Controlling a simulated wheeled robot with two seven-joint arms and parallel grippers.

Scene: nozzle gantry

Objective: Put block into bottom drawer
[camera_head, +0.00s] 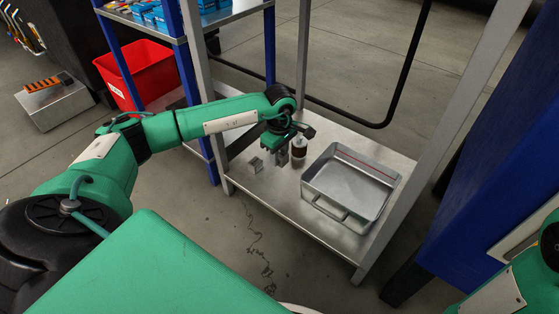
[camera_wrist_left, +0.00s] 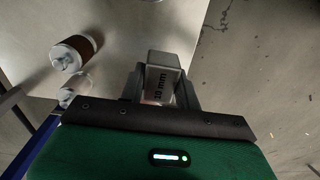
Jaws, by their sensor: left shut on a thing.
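My left gripper (camera_head: 284,158) is low over the bottom shelf of the gantry. In the left wrist view its fingers (camera_wrist_left: 162,92) are shut on a grey block (camera_wrist_left: 163,70) marked "10 mm". In the head view the held block is hard to make out at the fingers. An open metal drawer (camera_head: 345,186) with a front handle is on the shelf, right of my left gripper. It looks empty. My right gripper is out of the head view; only part of my right arm shows at the lower right.
Shelf posts (camera_head: 303,60) rise nearby. A red bin (camera_head: 137,72) stands at the left.

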